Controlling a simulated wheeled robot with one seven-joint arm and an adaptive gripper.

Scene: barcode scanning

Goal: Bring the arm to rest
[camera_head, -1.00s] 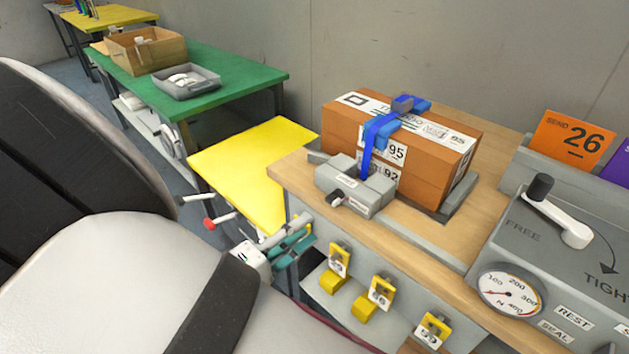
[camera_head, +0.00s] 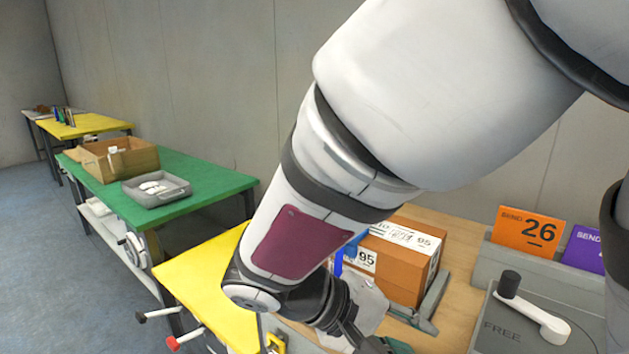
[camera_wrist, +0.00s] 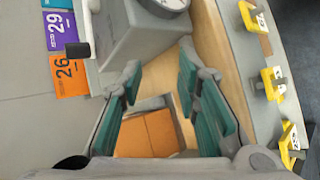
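My arm reaches across the middle of the head view, and my gripper (camera_head: 378,345) is at the lower edge of that view, partly cut off. In the wrist view my gripper (camera_wrist: 158,80) has its teal-padded fingers wide apart with nothing between them. The brown parcel (camera_head: 398,270) stands on the wooden bench top (camera_head: 455,240), partly hidden behind my arm. It also shows in the wrist view (camera_wrist: 150,135), beyond the fingers. A blue strap shows beside my arm; its buckle is hidden.
A grey box with a crank (camera_head: 535,315) stands at the right of the bench. Orange (camera_head: 527,231) and purple (camera_head: 584,247) cards stand behind it. A yellow table (camera_head: 205,275) and a green table (camera_head: 165,200) with a wooden crate (camera_head: 120,160) and grey tray (camera_head: 156,190) lie left.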

